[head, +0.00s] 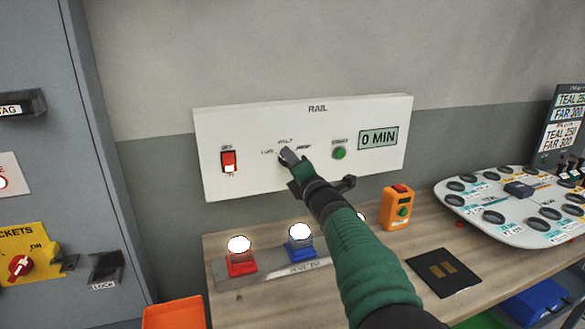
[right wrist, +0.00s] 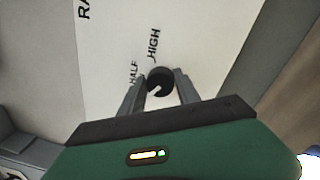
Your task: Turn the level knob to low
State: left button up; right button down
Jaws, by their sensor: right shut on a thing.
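The white RAIL panel (head: 225,122) is on the wall. Its level knob is dark and round in the right wrist view (right wrist: 160,79). The labels LOW, HALF and HIGH arc above the knob in the head view. My right gripper (head: 288,158) is at the knob, its two fingers on either side of it and shut on it; the fingers also show in the right wrist view (right wrist: 159,92). The knob's white mark points to the lower left there, past HALF and away from HIGH. The LOW label is hidden in that view. My left gripper is not in view.
The panel also has a red switch (head: 229,161), a green button (head: 339,153) and a display reading 0 MIN (head: 378,139). Below, the wooden bench (head: 330,285) bears red (head: 242,264) and blue (head: 301,250) lamp units and an orange box (head: 397,208). A grey cabinet (head: 60,150) stands left.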

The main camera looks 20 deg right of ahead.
jog(key=shift+a+f, duration=0.15)
jog(key=shift+f, duration=0.35)
jog(key=c, duration=1.1)
grip_release()
jog(key=shift+c, duration=0.2)
jog(key=shift+o, duration=1.3)
jog(key=shift+w+r, duration=0.1)
jog(key=shift+r, duration=0.05)
jog(key=shift+r, duration=0.1)
jog(key=s+d+f+b, duration=0.1)
jog(key=s+b, duration=0.1)
jog(key=s, duration=1.4)
jog(key=shift+s, duration=0.4)
jog(key=shift+d, duration=0.1)
